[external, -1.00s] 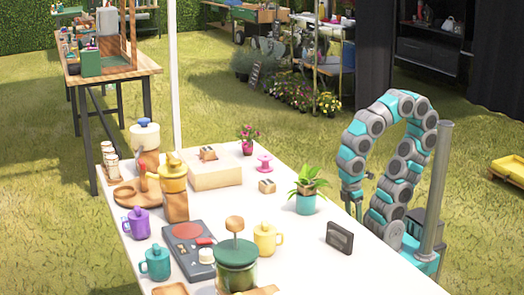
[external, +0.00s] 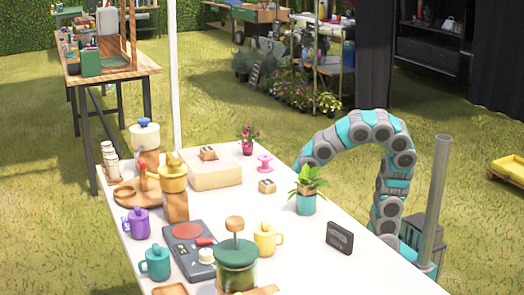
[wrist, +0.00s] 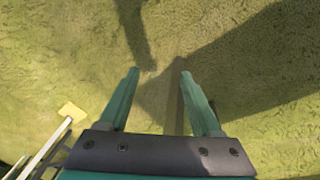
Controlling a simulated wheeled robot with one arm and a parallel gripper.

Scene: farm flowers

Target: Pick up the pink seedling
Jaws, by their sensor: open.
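In the wrist view my gripper (wrist: 159,76) is open and empty, with two teal fingers apart over grass. The seedling does not show in the wrist view.
A pink spool-like object (external: 264,163), a small wooden block (external: 267,186) and a pale box (external: 215,173) stand near the seedling. Mugs and jars crowd the table's near left. Grass is open beyond the far end.

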